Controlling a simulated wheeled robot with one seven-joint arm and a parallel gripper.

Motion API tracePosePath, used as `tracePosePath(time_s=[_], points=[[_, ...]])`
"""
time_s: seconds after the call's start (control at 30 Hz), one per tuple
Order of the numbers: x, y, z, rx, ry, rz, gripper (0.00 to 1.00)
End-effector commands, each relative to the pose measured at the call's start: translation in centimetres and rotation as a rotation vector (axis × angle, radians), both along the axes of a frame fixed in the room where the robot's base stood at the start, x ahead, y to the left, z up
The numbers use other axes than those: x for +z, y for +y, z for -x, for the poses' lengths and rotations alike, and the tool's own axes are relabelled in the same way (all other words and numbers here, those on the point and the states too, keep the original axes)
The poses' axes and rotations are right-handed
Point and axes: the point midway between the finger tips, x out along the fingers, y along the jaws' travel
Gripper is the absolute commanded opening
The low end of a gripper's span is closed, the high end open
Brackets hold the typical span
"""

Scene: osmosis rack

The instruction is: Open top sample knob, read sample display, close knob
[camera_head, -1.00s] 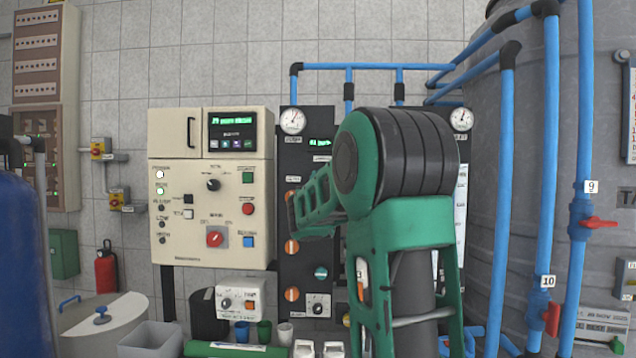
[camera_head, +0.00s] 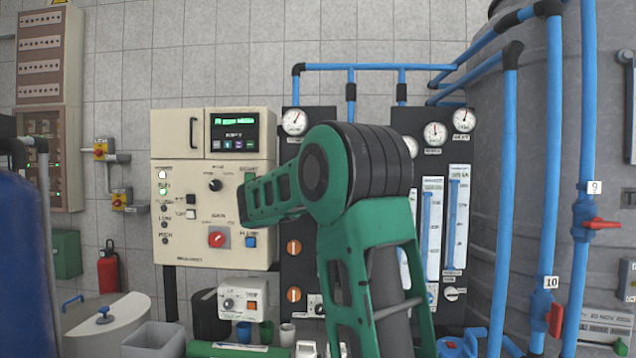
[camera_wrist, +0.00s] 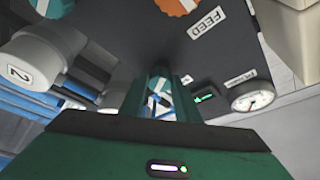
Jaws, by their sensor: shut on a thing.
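A small display (camera_wrist: 205,97) with green digits sits just right of the fingers, too small and slanted to read. A round pressure gauge (camera_wrist: 252,97) is beyond it. In the head view my arm hides the gripper and the knob; the dark panel (camera_head: 291,268) shows only in part.
An orange knob (camera_wrist: 180,4) is by the FEED label (camera_wrist: 206,19). The beige control cabinet (camera_head: 190,243) stands left of the panel, with a lit screen (camera_head: 234,132). Blue pipes (camera_head: 510,180) and a grey tank (camera_head: 545,120) are on the right.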

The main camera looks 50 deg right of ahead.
Motion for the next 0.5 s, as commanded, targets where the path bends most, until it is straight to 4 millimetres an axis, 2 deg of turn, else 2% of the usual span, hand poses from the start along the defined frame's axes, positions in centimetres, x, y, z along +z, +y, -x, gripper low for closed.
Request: tracePosePath(time_s=[0.5], points=[[0.03,0.28,-0.42,0.005,-0.289,-0.255,0.07]])
